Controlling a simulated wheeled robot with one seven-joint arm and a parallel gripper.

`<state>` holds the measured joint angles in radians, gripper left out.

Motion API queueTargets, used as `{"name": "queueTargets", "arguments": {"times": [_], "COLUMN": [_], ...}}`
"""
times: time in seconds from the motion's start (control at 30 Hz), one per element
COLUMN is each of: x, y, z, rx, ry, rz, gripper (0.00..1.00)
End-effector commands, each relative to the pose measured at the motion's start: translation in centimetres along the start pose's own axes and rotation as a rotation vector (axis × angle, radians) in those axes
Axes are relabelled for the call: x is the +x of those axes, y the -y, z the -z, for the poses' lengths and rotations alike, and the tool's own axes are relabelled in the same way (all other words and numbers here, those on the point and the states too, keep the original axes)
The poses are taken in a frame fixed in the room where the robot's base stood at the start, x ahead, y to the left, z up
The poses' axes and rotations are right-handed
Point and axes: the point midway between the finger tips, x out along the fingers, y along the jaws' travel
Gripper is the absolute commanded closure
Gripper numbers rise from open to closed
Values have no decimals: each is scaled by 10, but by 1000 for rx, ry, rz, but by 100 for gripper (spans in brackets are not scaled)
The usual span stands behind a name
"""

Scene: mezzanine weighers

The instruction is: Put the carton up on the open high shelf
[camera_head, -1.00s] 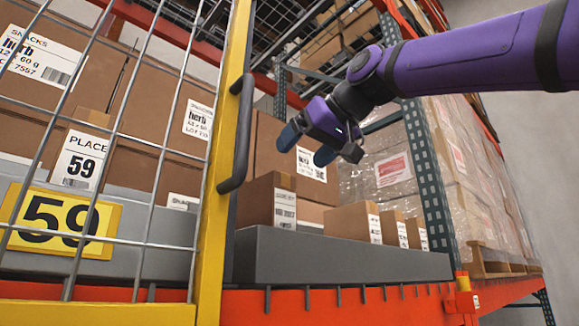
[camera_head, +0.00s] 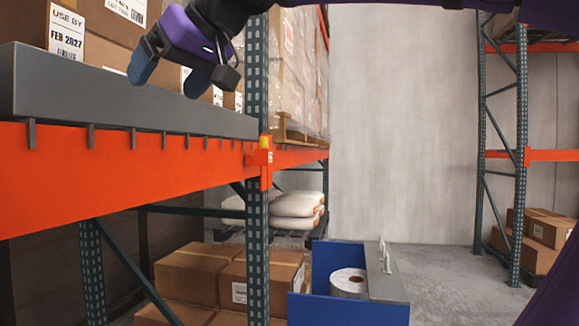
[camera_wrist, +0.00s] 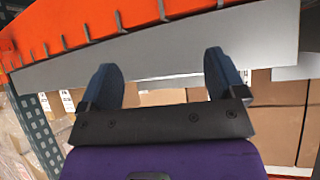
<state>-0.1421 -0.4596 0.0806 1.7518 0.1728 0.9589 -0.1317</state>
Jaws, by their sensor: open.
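My gripper (camera_head: 170,76) is open, with nothing between its two blue fingers. It hangs above the grey front lip (camera_head: 70,95) of a shelf on an orange beam (camera_head: 110,165). In the wrist view my gripper (camera_wrist: 160,70) also shows empty, with the grey lip (camera_wrist: 180,52) across from it. Brown cartons with white labels stand behind the lip, one marked "USE BY FEB 2027" (camera_head: 66,30), partly cut off. I cannot tell which carton is the task's, nor which shelf is the open high one.
A teal rack upright (camera_head: 257,225) stands right of the shelf end. Below lie brown cartons (camera_head: 190,272) and white sacks (camera_head: 297,205). A blue box (camera_head: 350,310) with a label roll (camera_head: 349,282) is at bottom centre. Open floor (camera_head: 430,258) leads to another rack (camera_head: 520,150) at right.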

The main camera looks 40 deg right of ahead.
Motion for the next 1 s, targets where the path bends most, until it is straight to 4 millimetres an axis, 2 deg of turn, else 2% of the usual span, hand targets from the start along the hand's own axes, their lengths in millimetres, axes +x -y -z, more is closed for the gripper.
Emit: {"name": "queueTargets", "arguments": {"times": [0.03, 0.17, 0.3, 0.4, 0.5, 0.6, 0.7, 1.0], "x": [8, 29, 45, 54, 58, 61, 62, 62], "y": [-12, -38, -58, -65, -69, -70, -71, -71], "z": [-34, -119, -214, -272, -314, -339, -349, -349], "rx": [28, 95, 165, 206, 234, 250, 256, 256], "ry": [45, 157, 271, 340, 388, 416, 427, 427], "rz": [-31, -102, -167, -200, -222, -234, -239, -238], "gripper": [11, 11, 11, 11, 11, 11, 11, 11]}}
